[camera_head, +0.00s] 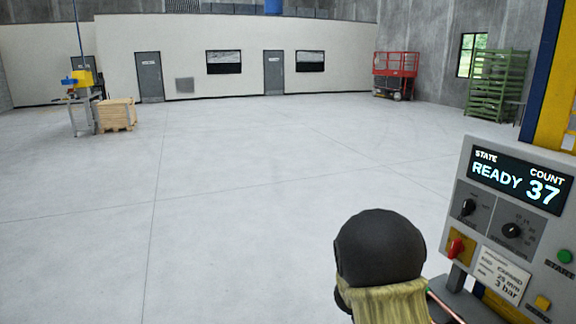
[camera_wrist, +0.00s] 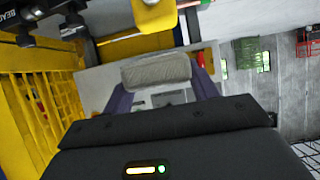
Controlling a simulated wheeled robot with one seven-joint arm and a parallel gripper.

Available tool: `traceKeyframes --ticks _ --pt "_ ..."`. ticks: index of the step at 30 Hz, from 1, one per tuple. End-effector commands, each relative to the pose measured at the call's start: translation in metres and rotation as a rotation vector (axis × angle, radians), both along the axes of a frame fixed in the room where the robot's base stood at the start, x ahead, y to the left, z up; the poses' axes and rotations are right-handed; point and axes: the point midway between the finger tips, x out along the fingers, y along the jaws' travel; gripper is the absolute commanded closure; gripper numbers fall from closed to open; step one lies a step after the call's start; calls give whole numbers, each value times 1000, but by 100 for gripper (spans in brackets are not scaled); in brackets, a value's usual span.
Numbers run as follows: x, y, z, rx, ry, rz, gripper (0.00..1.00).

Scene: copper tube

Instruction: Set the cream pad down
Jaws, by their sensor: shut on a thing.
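The cream pad (camera_wrist: 157,69) shows in the wrist view as a pale, greyish, rough-faced block. My gripper (camera_wrist: 160,82) is shut on it, with one dark purple finger at each end of the pad. The pad is held in front of the dark gripper body, and its underside is hidden. A grey panel or surface lies behind it; I cannot tell whether the pad touches anything. In the head view neither the pad nor my gripper shows.
A control panel (camera_head: 510,225) stands at the right of the head view, reading READY and 37. A thin copper-coloured tube (camera_head: 446,306) shows below it. Yellow mesh guarding (camera_wrist: 35,110) stands at left in the wrist view. The floor (camera_head: 230,200) is widely clear.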

Motion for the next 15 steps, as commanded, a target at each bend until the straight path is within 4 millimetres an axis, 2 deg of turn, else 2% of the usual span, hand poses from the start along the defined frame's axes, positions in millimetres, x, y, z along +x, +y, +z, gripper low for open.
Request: traceKeyframes --ticks 7,15 --pt "-1 -5 0 0 -1 -9 63" --pt "-1 2 -8 -2 0 38 63"
